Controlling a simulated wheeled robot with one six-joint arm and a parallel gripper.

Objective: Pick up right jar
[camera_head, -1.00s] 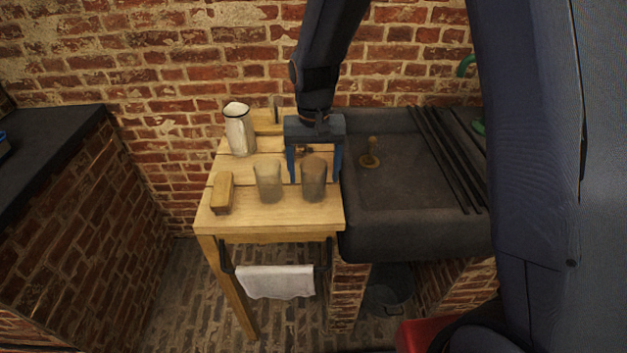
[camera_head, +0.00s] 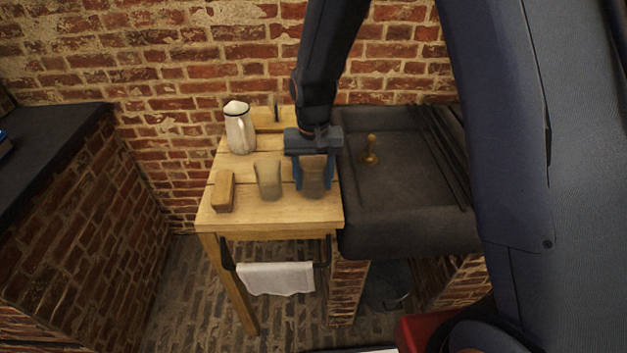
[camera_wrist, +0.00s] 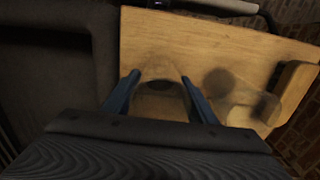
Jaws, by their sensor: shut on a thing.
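The right jar (camera_head: 314,179) is a smoky see-through glass jar standing upright near the front right corner of the wooden table. My gripper (camera_head: 314,184) has come down over it from above, with one blue finger on each side, shut on its walls. In the wrist view the jar (camera_wrist: 160,72) sits between the two blue fingers (camera_wrist: 158,90). The left jar (camera_head: 268,180), also see-through, stands a short way to the left and shows in the wrist view too (camera_wrist: 240,100). The jar seems to rest on the table; its base is partly hidden in the wrist view.
A wooden block (camera_head: 224,192) lies at the table's left, and a white pitcher (camera_head: 240,132) stands behind it. A dark stone sink (camera_head: 415,205) adjoins the table's right edge, with a brass piece (camera_head: 370,150) in it. A white towel (camera_head: 276,279) hangs in front below.

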